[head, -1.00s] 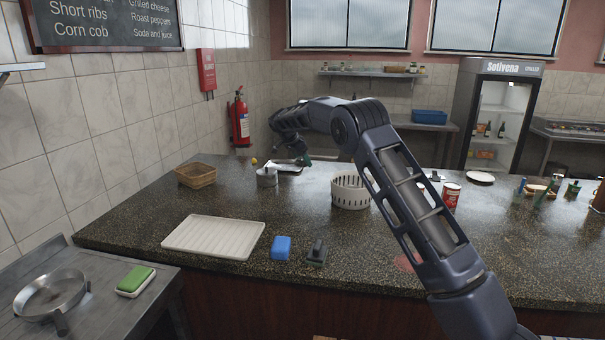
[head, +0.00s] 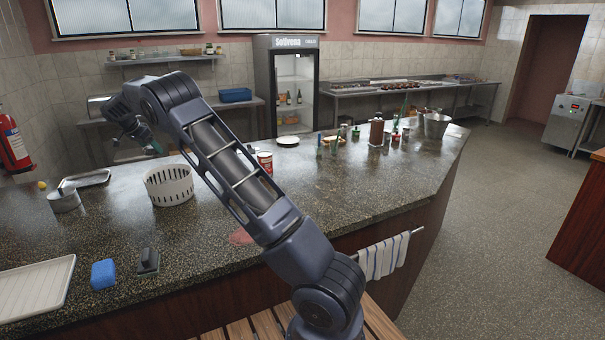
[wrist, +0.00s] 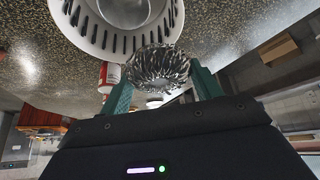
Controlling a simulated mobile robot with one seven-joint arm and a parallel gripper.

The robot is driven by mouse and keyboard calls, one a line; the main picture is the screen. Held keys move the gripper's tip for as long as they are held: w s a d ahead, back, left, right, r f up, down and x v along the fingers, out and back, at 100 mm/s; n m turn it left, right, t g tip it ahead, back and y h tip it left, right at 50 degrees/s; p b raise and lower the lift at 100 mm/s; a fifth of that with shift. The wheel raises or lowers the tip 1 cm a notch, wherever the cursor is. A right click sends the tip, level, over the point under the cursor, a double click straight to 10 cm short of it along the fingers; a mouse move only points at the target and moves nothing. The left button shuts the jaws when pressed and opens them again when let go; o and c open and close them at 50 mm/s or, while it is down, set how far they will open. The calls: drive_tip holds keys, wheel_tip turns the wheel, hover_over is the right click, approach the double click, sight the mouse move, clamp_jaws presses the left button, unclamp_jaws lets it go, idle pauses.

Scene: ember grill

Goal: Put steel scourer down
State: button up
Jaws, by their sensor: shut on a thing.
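The steel scourer (wrist: 157,66), a shiny round coil of metal, sits between the two green fingers of my gripper (wrist: 161,82) in the wrist view. My gripper is shut on it and holds it off the counter. In the head view my gripper (head: 150,143) shows above and behind the white slotted basket (head: 168,188). The scourer cannot be made out there. In the wrist view the basket (wrist: 93,38) is close beyond the scourer.
The dark speckled counter (head: 215,215) holds a metal pot (head: 64,200), a blue sponge (head: 103,274), a dark brush-like item (head: 148,262) and a white tray (head: 35,290). A red can (head: 265,162) stands behind my arm.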

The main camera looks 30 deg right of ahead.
drive_tip(key=w+d+m, duration=0.1)
drive_tip(key=w+d, duration=0.2)
drive_tip(key=d, duration=1.2)
drive_tip(key=m+g+h, duration=0.1)
drive_tip(key=m+g, duration=0.2)
drive_tip(key=m, duration=0.2)
hover_over(307, 171)
drive_tip(key=a, duration=0.2)
wheel_tip(307, 171, down, 19)
drive_tip(key=shift+f, duration=0.15)
drive_tip(key=o, duration=0.6)
drive_tip(key=shift+f, duration=0.1)
drive_tip(key=o, duration=0.4)
drive_tip(key=shift+c, duration=0.2)
